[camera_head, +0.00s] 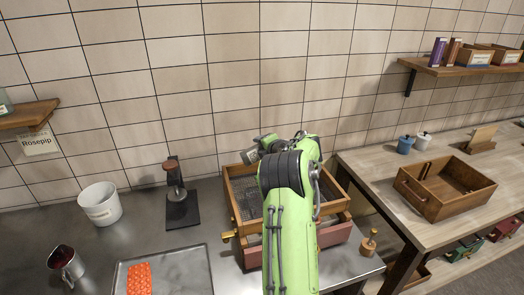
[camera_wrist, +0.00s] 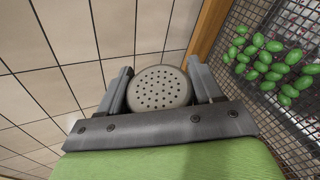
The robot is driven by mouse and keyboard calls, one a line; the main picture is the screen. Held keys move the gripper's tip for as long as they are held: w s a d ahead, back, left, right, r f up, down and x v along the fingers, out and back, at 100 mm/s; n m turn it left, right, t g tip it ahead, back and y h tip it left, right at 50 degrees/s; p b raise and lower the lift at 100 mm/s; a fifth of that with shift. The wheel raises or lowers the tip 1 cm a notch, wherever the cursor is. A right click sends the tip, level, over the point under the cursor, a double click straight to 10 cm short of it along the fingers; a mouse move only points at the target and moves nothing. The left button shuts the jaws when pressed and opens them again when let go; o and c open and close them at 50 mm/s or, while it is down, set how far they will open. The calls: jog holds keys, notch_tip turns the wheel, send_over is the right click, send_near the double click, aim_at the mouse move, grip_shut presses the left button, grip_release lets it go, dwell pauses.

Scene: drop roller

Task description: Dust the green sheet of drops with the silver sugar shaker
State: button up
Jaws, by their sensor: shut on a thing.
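My gripper (camera_wrist: 160,85) is shut on the silver sugar shaker (camera_wrist: 160,88), whose round perforated top shows between the two fingers. In the head view the shaker (camera_head: 250,157) appears partly, tilted, at the back edge of a wooden frame, and my arm covers much of that area. The green drops (camera_wrist: 264,66) lie in a cluster on dark wire mesh to the right of the shaker in the wrist view. In the head view they are hidden behind my arm. No sugar is clearly visible on the drops.
The wooden mesh-bottomed frame (camera_head: 233,178) stands on a reddish box (camera_head: 335,234). A tray (camera_head: 187,269) with an orange sheet (camera_head: 139,279), a white bucket (camera_head: 101,206), a metal jug (camera_head: 66,262) and a dark stand (camera_head: 181,209) are left. A tiled wall rises behind.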

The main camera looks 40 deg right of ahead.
jog(key=f+n+h+b, duration=0.1)
jog(key=b, duration=0.3)
jog(key=shift+f+n+g, duration=0.25)
jog(key=shift+n+g, duration=0.05)
jog(key=shift+g, duration=0.1)
jog(key=n+h+b, duration=0.1)
jog(key=b, duration=0.2)
jog(key=n+g+h+b, duration=0.1)
jog(key=b, duration=0.2)
jog(key=shift+s+d+f, duration=0.15)
jog(key=shift+d, duration=0.15)
jog(key=shift+d+n+h+b, duration=0.1)
jog(key=shift+n+h+b, duration=0.35)
jog(key=shift+b, duration=0.2)
jog(key=shift+s+r, duration=0.1)
jog(key=shift+r, duration=0.25)
